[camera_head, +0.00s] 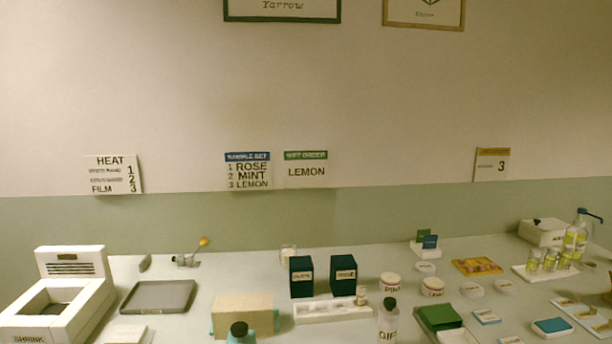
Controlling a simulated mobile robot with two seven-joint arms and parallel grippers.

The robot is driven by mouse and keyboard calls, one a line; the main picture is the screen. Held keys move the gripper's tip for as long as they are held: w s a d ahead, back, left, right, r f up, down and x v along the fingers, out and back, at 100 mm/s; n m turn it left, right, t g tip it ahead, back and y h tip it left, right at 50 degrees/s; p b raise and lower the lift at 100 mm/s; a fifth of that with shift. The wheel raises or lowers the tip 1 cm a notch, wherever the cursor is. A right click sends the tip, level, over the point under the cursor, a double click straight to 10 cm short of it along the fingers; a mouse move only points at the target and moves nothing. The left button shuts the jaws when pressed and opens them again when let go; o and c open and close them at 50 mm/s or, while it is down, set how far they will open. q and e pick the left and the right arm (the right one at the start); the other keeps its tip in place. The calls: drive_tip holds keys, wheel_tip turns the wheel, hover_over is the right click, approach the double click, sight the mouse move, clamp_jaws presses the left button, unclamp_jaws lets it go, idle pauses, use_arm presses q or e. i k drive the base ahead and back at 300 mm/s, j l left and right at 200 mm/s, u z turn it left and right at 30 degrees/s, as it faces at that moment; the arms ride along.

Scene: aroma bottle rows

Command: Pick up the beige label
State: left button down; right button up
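I cannot pick out the beige label for certain. Small flat pieces with pale and blue faces lie at the right: a blue-and-white card (486,316), a thicker blue-topped piece (552,327) and a pale strip with several small beige-looking patches (583,317) at the right edge. Their print is too small to read.
A white shrink machine (72,260) and dark tray (158,297) stand left. Yellow-green bottles (550,260) stand in a white tray at right.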

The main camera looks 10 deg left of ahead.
sight(593, 312)
drive_tip(key=i+l+z, duration=0.35)
drive_tip(key=l, duration=0.15)
drive_tip(key=i+l+z, duration=0.7)
drive_tip(key=k+l, duration=0.1)
